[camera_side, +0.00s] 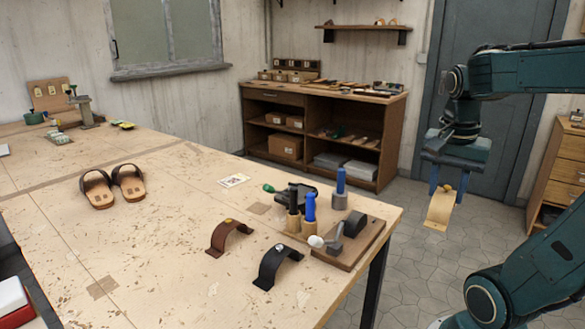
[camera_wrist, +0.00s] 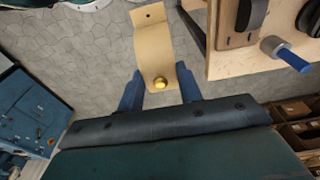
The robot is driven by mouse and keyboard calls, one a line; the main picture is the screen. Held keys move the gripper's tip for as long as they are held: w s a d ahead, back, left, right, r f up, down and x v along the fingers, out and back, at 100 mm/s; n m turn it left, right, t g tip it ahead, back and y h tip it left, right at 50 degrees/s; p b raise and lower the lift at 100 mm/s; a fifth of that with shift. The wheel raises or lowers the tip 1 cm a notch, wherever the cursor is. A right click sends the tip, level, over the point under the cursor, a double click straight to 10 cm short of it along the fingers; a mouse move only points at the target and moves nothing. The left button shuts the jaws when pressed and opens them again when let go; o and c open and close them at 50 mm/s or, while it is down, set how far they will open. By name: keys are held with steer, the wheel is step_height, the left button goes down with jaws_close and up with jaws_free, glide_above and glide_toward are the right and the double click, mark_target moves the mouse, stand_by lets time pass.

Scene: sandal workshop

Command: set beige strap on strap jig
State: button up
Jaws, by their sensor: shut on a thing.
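The beige strap (camera_side: 438,212) hangs from my gripper (camera_side: 447,187), out past the table's right edge and above the floor. My gripper is shut on the strap's upper end, by its gold button. In the wrist view the strap (camera_wrist: 153,45) runs away from between the blue fingers (camera_wrist: 158,84), its free end with a small hole pointing away. The strap jig, a brown board (camera_side: 331,252) with a black rounded form (camera_side: 355,224), sits at the table's front right corner, to the left of the strap. Part of the jig (camera_wrist: 232,38) shows at the wrist view's upper right. No strap is visible on the form.
A brown strap (camera_side: 229,235) and a black strap (camera_side: 277,267) stand arched on the table. Sandals (camera_side: 113,186) lie farther left. The space between strap and table is clear.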

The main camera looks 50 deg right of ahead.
mark_target(357, 214)
step_height(357, 214, down, 9)
steer(key=shift+f, duration=0.2)
steer(key=shift+w, duration=0.1)
steer(key=w, duration=1.4)
steer(key=shift+w, duration=0.1)
steer(key=w, duration=0.3)
steer(key=shift+w, duration=0.2)
steer(key=shift+w+f, duration=0.15)
steer(key=shift+w, duration=0.05)
steer(key=shift+f, duration=0.55)
steer(key=shift+f, duration=0.15)
